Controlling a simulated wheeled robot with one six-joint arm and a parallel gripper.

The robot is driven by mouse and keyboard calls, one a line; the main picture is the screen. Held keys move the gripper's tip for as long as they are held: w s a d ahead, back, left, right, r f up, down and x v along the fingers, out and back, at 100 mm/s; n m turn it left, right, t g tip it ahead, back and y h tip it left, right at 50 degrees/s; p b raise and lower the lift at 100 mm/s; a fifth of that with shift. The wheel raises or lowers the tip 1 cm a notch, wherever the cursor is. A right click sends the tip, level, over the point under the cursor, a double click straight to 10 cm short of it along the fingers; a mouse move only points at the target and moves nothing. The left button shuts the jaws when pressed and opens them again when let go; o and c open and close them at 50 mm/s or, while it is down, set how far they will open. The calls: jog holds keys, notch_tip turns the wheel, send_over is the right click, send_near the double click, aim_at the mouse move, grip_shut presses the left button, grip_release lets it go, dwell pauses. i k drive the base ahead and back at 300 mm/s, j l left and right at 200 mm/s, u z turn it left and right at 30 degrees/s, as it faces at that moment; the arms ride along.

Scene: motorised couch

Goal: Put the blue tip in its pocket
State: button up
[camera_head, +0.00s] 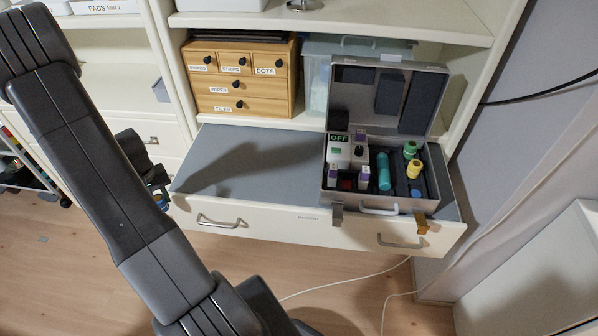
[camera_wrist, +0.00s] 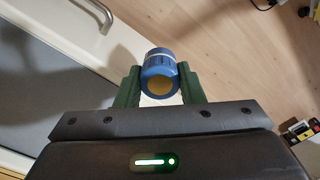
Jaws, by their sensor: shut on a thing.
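The blue tip (camera_wrist: 157,62), with a pale band and a yellow-orange end face, is between the green fingers of my gripper (camera_wrist: 158,88) in the wrist view. My gripper is shut on it. In the head view my gripper (camera_head: 158,188) hangs off the left end of the drawer, partly hidden by my arm, and the tip barely shows. The open grey case (camera_head: 350,200) stands at the right of the drawer, well apart from my gripper. Its dark insert holds a green tip (camera_head: 410,148) and a yellow tip (camera_head: 413,170). A small blue spot (camera_head: 418,208) shows near its front right; whether this is the pocket I cannot tell.
The case also holds a teal cylinder (camera_head: 383,172) and a white unit marked OFF (camera_head: 338,150). Its lid (camera_head: 420,98) stands open at the back. The grey drawer floor (camera_head: 270,160) left of the case is clear. A wooden drawer box (camera_head: 240,98) sits on the shelf behind.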

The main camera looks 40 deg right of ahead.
aim_at(416, 193)
jog(key=k+l+z, duration=0.1)
jog(key=k+z, duration=0.25)
jog(key=k+l+z, duration=0.35)
jog(key=k, duration=0.15)
jog(key=k+j, duration=0.05)
jog(key=j, duration=0.05)
